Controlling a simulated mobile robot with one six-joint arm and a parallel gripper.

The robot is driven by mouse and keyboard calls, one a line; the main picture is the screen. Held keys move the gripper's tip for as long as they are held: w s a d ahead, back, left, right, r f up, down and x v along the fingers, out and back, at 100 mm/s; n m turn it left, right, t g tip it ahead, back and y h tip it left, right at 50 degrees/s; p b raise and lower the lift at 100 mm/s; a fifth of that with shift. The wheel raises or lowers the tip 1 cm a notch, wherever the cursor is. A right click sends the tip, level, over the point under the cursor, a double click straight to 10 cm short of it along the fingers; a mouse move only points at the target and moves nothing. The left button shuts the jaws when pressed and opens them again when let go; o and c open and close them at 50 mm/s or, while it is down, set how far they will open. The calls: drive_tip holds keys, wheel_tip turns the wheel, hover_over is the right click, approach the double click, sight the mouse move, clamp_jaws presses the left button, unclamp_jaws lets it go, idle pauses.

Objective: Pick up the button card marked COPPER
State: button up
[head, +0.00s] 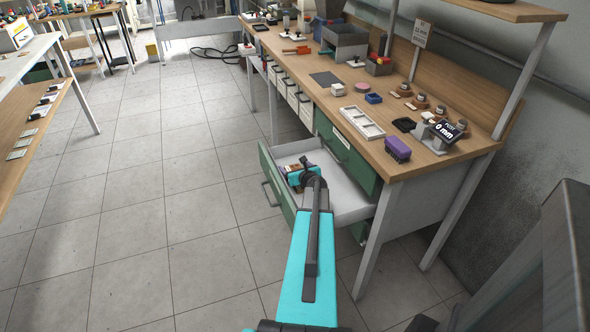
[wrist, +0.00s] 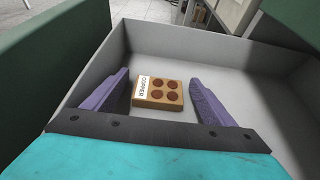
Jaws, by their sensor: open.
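In the wrist view the button card marked COPPER (wrist: 158,93) lies flat on the drawer floor, tan with several brown round buttons and a white label at its left end. My gripper (wrist: 160,98) is open, with one purple finger to the left of the card and one to the right, both apart from it. In the head view my gripper (head: 296,170) reaches into the open drawer (head: 345,200) of the workbench. The card is small there and mostly hidden by my gripper and arm.
The drawer walls (wrist: 215,45) surround my gripper closely. The tiled floor (head: 150,230) to the left is clear.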

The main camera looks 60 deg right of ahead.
sight(294, 168)
idle(0.5)
drive_tip(key=c, duration=1.1)
drive_tip(key=shift+r, duration=0.1)
wheel_tip(294, 168, up, 10)
drive_tip(key=shift+f+p, duration=0.1)
drive_tip(key=shift+p, duration=0.65)
